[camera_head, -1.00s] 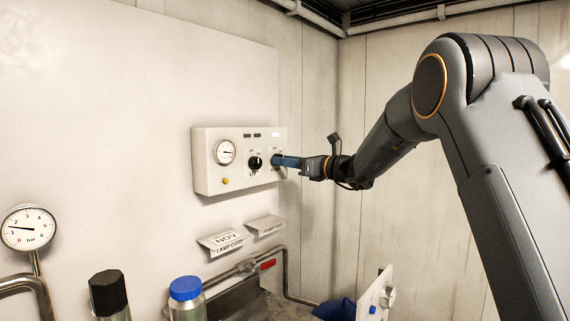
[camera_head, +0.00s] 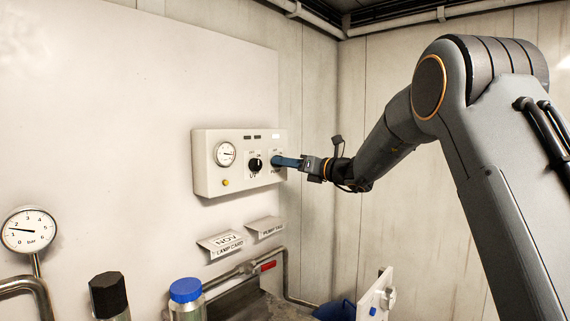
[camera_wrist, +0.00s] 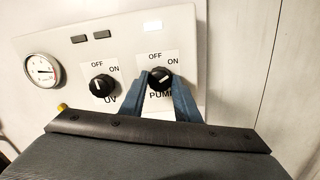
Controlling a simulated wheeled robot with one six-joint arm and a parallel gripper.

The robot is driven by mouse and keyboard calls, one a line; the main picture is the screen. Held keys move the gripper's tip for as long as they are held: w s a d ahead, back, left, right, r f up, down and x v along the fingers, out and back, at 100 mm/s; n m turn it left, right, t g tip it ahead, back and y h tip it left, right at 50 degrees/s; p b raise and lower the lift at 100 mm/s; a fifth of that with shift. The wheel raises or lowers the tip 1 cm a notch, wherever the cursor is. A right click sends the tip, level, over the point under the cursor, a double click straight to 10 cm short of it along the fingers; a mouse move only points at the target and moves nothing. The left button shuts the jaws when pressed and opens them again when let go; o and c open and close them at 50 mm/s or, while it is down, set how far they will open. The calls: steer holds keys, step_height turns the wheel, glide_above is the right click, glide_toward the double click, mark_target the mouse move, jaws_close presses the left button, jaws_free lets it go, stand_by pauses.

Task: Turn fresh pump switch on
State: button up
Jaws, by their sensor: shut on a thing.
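The pump switch (camera_wrist: 160,79) is a round black knob with a white mark, on the right of a pale control box (camera_head: 208,183). Its label reads OFF at the top, ON at the right and PUMP below. The white mark slants up to the right, toward ON. My gripper (camera_wrist: 160,88) has its blue fingers on either side of this knob and is shut on it. In the head view my gripper (camera_head: 273,160) reaches the box from the right and its fingers hide the knob.
The UV knob (camera_wrist: 102,87) sits close left of my fingers. A round gauge (camera_wrist: 41,70) is further left. Above the knobs are two dark lamps and one bright white lamp (camera_wrist: 153,26). Card holders (camera_head: 222,243), bottles (camera_head: 186,300) and pipes are below the box.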

steer(key=o, duration=1)
steer(key=shift+o, duration=0.2)
steer(key=b+v, duration=0.3)
steer(key=v, duration=0.4)
steer(key=shift+d, duration=0.3)
steer(key=shift+s, duration=0.15)
steer(key=s+d+f+n+g+h, duration=0.1)
steer(key=s+f+n+g+h, duration=0.4)
steer(key=s+f, duration=0.55)
steer(key=s+d+f+n+g+h, duration=0.2)
steer(key=s+f+n, duration=0.5)
steer(key=f, duration=0.6)
steer(key=s+d+f+n+g+h, duration=0.1)
steer(key=s+d+f+n+h, duration=0.1)
steer(key=s+d+f+n, duration=0.2)
steer(key=s+d+f+n+g+h, duration=0.1)
steer(key=s+d+f+n+h, duration=0.2)
steer(key=s, duration=0.8)
steer(key=s+d+f+n+h, duration=0.2)
steer(key=s+d+f+n, duration=0.5)
steer(key=s+n, duration=0.1)
steer(key=shift+f+n+g+h, duration=0.15)
steer(key=shift+n+g+h, duration=0.2)
steer(key=shift+n, duration=0.45)
